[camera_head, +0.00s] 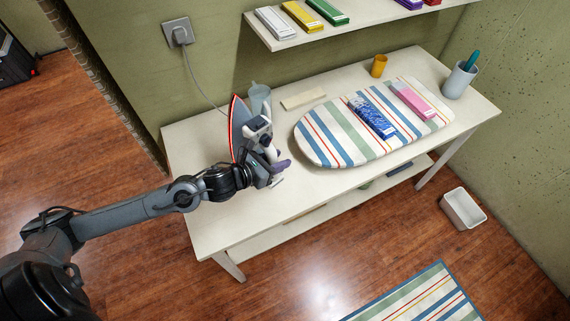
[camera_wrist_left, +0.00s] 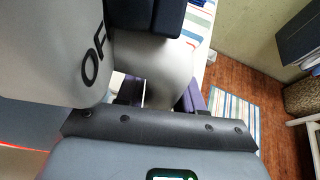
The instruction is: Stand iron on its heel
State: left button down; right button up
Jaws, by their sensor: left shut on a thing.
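The iron (camera_head: 238,122) is near the left end of the white table, held up on end with its red-edged soleplate facing left. My left gripper (camera_head: 276,164) is shut on the iron, at its pale handle. In the left wrist view the iron's pale grey body (camera_wrist_left: 50,50) with dark lettering fills the upper left, close to the gripper. The gripper hides much of the iron and its lower edge, so I cannot tell whether the heel touches the table. My right gripper is not in view.
A striped ironing board (camera_head: 345,150) lies right of the iron, bearing a blue (camera_head: 371,117) and a pink (camera_head: 411,101) packet. A cord runs to the wall socket (camera_head: 179,34). The table's front left (camera_head: 222,222) is clear.

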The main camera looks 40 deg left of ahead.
pick_arm(q)
jog(key=shift+a+r, duration=0.1)
jog(key=shift+a, duration=0.15)
jog(key=shift+a+f, duration=0.1)
jog(key=shift+f, duration=0.15)
jog(key=shift+f+b, duration=2)
jog(key=shift+f, duration=0.8)
jog(key=shift+f+b, duration=0.25)
jog(key=shift+b, duration=0.05)
